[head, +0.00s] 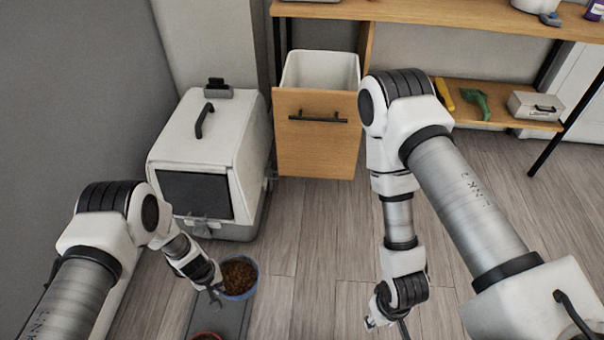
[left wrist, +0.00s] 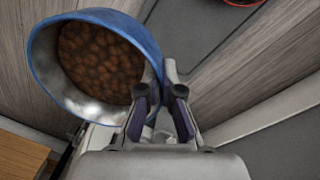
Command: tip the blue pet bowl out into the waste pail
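The blue pet bowl (head: 252,291) holds brown kibble (head: 238,277) and is at the far end of the grey mat in the head view. In the left wrist view the bowl (left wrist: 45,68) fills the upper left. My left gripper (head: 214,292) is at its left rim. In the wrist view its fingers (left wrist: 162,75) are closed together on the rim, one on each side. I cannot tell whether the bowl is clear of the mat. The white waste pail (head: 322,70) stands open-topped behind a wooden pull-out front (head: 318,150). My right gripper (head: 378,318) hangs low, its fingers unclear.
A white litter box (head: 180,135) stands left of the pail. The grey mat (head: 228,318) bears a reddish bowl (head: 206,337) at the bottom edge. A wooden shelf (head: 500,115) is at right. The floor (head: 310,230) between bowl and pail is clear.

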